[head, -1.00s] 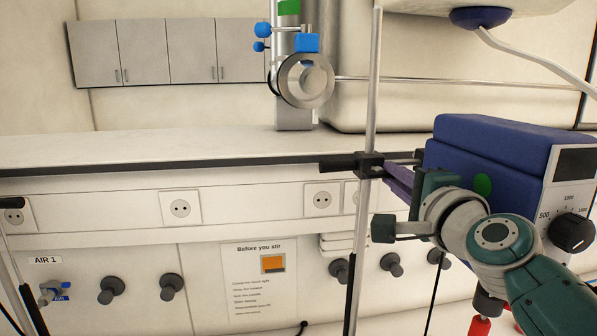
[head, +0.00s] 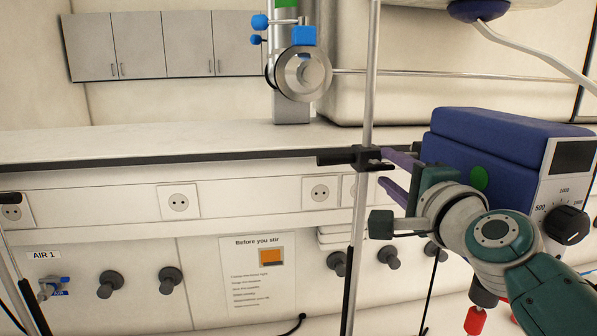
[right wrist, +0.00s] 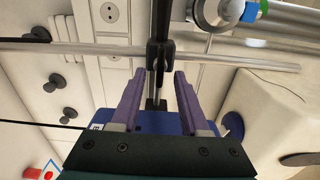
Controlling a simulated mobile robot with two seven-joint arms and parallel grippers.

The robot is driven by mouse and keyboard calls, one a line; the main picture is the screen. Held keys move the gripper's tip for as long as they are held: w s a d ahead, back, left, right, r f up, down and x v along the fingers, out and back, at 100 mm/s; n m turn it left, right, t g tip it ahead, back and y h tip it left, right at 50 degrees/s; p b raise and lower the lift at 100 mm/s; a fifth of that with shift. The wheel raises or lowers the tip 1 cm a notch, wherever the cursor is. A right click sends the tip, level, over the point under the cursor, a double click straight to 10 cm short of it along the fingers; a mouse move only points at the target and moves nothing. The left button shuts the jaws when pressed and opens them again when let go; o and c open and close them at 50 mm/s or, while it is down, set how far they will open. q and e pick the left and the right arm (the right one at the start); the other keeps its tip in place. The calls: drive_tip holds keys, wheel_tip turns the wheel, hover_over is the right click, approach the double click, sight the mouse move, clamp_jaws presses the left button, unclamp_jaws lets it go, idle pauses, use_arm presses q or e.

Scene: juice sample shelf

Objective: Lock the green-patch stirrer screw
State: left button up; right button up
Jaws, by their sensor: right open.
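The stirrer (head: 500,140) is a blue box with a green patch (head: 480,178) on its side and a dial on its pale front. A black clamp (head: 366,158) sits on an upright metal rod (head: 372,70), with a dark screw handle (head: 335,157) sticking out to the left. My right gripper (head: 383,168) is open, its two purple fingers pointing at the clamp from the right, in front of the stirrer. In the right wrist view, the clamp (right wrist: 158,55) shows just beyond and between the fingertips (right wrist: 160,76); contact cannot be told. My left gripper is out of view.
A second metal column (head: 292,90) with blue knobs and a round metal part stands behind. A long horizontal bar (head: 430,73) runs to the right. A shelf ledge (head: 150,145), sockets and valve knobs line the wall. A notice (head: 258,270) hangs below. A red-tipped part (head: 475,320) hangs under the stirrer.

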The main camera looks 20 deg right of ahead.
drive_tip(key=p+v, duration=0.1)
drive_tip(key=v, duration=0.8)
drive_tip(key=shift+a+p, duration=0.2)
drive_tip(key=shift+p, duration=0.1)
